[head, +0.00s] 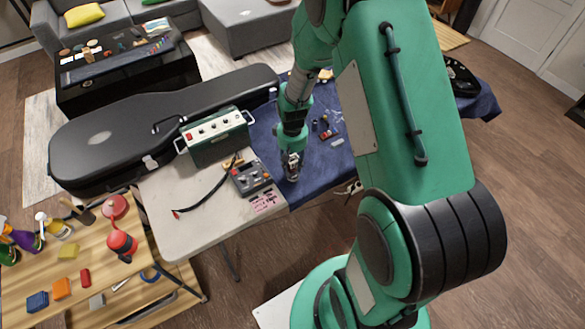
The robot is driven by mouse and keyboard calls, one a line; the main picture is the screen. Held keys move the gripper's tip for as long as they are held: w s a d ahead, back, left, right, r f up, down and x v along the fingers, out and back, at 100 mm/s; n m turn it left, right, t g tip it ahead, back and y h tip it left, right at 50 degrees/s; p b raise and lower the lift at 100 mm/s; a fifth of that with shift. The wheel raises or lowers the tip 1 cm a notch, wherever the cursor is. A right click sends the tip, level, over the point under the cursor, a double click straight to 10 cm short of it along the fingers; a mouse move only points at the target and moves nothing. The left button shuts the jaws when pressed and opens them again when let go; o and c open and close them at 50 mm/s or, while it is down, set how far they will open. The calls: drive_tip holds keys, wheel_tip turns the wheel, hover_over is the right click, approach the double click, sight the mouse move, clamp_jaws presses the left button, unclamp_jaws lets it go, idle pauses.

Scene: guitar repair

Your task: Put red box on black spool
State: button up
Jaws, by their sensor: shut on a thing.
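My gripper (291,176) points down over the left edge of the blue cloth (268,135), just right of a grey multi-knob device (250,177). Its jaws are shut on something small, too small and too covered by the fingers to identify. A small red item (326,135) lies on the cloth to the upper right of my gripper. I cannot tell whether it is the red box. Small dark items (315,126) stand close to it. One may be the black spool, but they are too small to be sure.
A green amplifier box (216,137) and a black guitar case (110,140) stand left and behind. A black cable (205,198) and pink pieces (264,202) lie on the bare tabletop (195,230). A wooden bench (45,250) with bottles and tools is at left.

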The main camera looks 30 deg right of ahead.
sight(292, 168)
drive_tip(key=shift+f+b, duration=0.45)
drive_tip(key=shift+f, duration=1.15)
drive_tip(key=shift+f, duration=0.15)
drive_tip(key=o, duration=1.3)
drive_tip(key=shift+c, duration=0.2)
wheel_tip(292, 168, up, 12)
drive_tip(key=p, duration=0.2)
drive_tip(key=shift+p, duration=0.35)
drive_tip(key=shift+s, duration=0.1)
drive_tip(key=shift+r, duration=0.2)
